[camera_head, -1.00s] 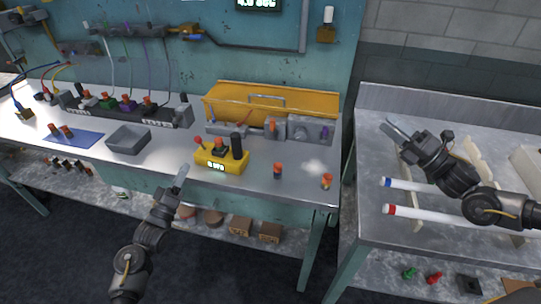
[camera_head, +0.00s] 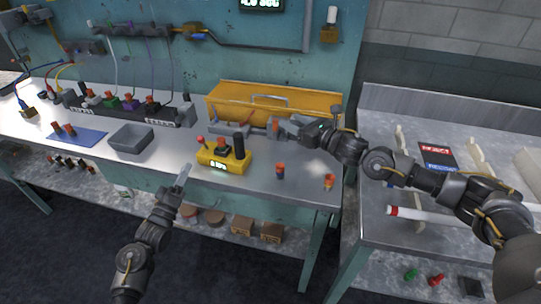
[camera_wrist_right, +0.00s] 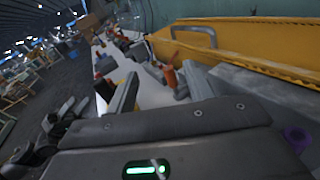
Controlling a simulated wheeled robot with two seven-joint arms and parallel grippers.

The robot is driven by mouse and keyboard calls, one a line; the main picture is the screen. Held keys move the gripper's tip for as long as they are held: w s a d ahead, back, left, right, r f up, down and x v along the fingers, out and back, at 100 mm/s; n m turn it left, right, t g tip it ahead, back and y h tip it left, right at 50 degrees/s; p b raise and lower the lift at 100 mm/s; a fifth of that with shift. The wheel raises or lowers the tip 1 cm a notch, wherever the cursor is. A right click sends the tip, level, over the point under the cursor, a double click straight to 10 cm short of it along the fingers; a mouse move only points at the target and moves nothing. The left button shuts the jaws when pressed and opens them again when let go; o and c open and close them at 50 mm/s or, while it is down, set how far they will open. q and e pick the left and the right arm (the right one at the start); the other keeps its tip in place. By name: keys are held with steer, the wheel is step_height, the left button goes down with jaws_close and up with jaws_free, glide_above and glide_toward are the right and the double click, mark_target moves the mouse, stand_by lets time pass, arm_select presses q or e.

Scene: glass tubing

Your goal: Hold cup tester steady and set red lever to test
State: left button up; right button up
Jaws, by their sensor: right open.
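The yellow cup tester (camera_head: 228,162) stands on the metal bench near its front edge. It has a lit display on its front, a tall black cylinder at its right and a dark cup piece in the middle. A thin lever with a red knob (camera_head: 201,139) stands at its left end. My left gripper (camera_head: 183,176) is in front of the bench edge, left of and apart from the tester; I see it edge-on and cannot tell its opening. My right gripper (camera_head: 291,122) is open and empty, right of the tester and in front of the yellow toolbox.
The yellow toolbox (camera_head: 260,97) stands behind the tester. A grey bin (camera_head: 131,141) and a blue mat (camera_head: 80,138) lie left. A side table (camera_head: 370,229) holds a red-capped white tube (camera_head: 430,215).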

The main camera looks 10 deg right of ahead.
mark_target(243, 146)
steer(key=s+a+f+n+g+y, duration=0.1)
steer(key=s+a, duration=0.1)
steer(key=a, duration=0.1)
steer(key=s+a+f+n+g+y, duration=0.1)
steer(key=s+a+f+n, duration=0.1)
steer(key=a, duration=0.1)
steer(key=s+a+f+n+g+y, duration=0.1)
steer(key=s+a+f+y, duration=0.1)
steer(key=s+a, duration=0.1)
steer(key=shift+a+f, duration=0.15)
steer(key=shift+f, duration=0.1)
steer(key=x, duration=1)
steer(key=shift+w+a, duration=0.25)
steer(key=shift+c, duration=0.2)
